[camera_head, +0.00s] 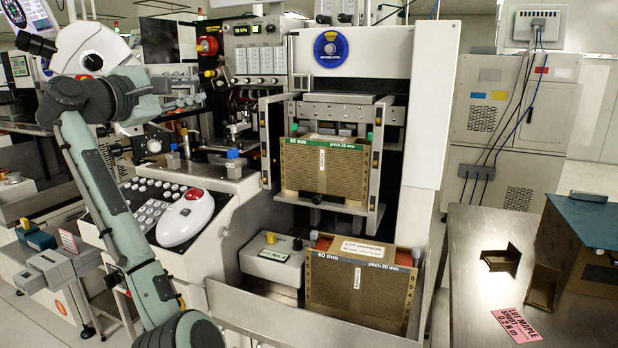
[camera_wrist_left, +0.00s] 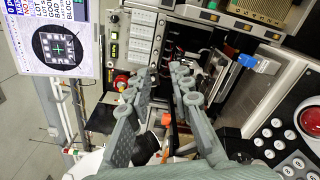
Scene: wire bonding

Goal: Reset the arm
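My left arm (camera_head: 108,200) rises from the bottom of the head view and bends at the upper left. Its left gripper (camera_head: 198,88) points right, in front of the machine's left side. In the left wrist view the two grey fingers (camera_wrist_left: 160,72) stand apart with nothing between them, so the gripper is open and empty. My right gripper is in neither view.
A green-labelled brown magazine (camera_head: 326,166) sits in the machine's lift. A control panel (camera_head: 165,215) with a red button lies near my left arm. The metal table (camera_head: 470,270) at right holds brown pieces and a pink card (camera_head: 519,325).

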